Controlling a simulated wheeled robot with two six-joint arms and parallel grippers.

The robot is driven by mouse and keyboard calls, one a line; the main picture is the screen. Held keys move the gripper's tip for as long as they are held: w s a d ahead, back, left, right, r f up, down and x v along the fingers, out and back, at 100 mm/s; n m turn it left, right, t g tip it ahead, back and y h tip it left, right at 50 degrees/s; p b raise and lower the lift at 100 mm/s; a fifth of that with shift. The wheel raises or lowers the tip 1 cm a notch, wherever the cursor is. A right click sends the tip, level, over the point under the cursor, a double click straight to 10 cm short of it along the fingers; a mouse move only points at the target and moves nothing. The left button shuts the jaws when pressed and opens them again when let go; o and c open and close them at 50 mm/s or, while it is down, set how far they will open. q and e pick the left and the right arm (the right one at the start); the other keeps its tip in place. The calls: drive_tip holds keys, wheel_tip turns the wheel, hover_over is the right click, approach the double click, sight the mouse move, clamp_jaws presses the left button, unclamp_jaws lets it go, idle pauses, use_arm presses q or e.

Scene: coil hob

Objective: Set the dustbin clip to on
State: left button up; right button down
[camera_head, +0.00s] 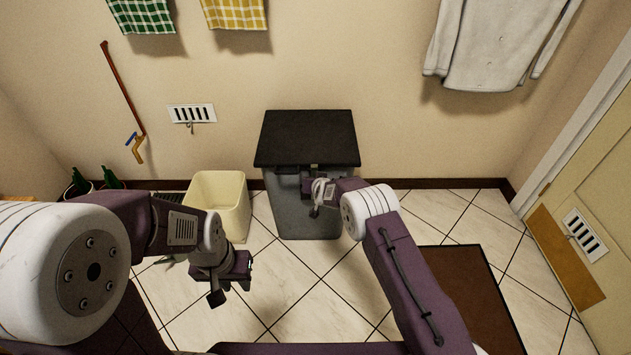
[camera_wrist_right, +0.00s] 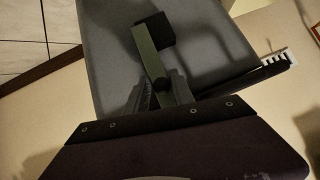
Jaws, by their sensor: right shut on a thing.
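The grey dustbin (camera_head: 300,215) with a flat black lid (camera_head: 305,138) stands against the back wall. Its clip (camera_wrist_right: 150,60), a grey-green bar with a black block at its end, shows in the right wrist view against the grey bin wall. My right gripper (camera_head: 313,190) is at the front of the bin just below the lid. In its wrist view the fingers (camera_wrist_right: 165,90) are shut on the clip's bar. My left gripper (camera_head: 231,293) hangs over the floor left of the bin, empty, with its fingers apart. The right arm hides part of the bin's right side.
A cream open bin (camera_head: 222,195) stands left of the dustbin, close to my left arm. A brown mat (camera_head: 465,290) lies at the right, near the door (camera_head: 605,200). Wall vents (camera_head: 192,113), cloths and a shirt (camera_head: 495,45) are on the wall. The tiled floor between is clear.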

drive_tip(key=shift+w+a+r, duration=0.25)
drive_tip(key=shift+a+r, duration=0.05)
drive_tip(key=shift+r, duration=0.25)
drive_tip(key=c, duration=1.3)
unclamp_jaws()
drive_tip(key=shift+c, duration=0.2)
drive_tip(key=shift+a+f, duration=0.15)
drive_tip(key=shift+f, duration=0.05)
drive_tip(key=shift+s+d+f, duration=0.1)
drive_tip(key=shift+d+f, duration=0.05)
drive_tip(key=shift+d, duration=0.05)
drive_tip(key=p+v, duration=0.3)
drive_tip(key=v, duration=0.6)
drive_tip(key=shift+p, duration=0.3)
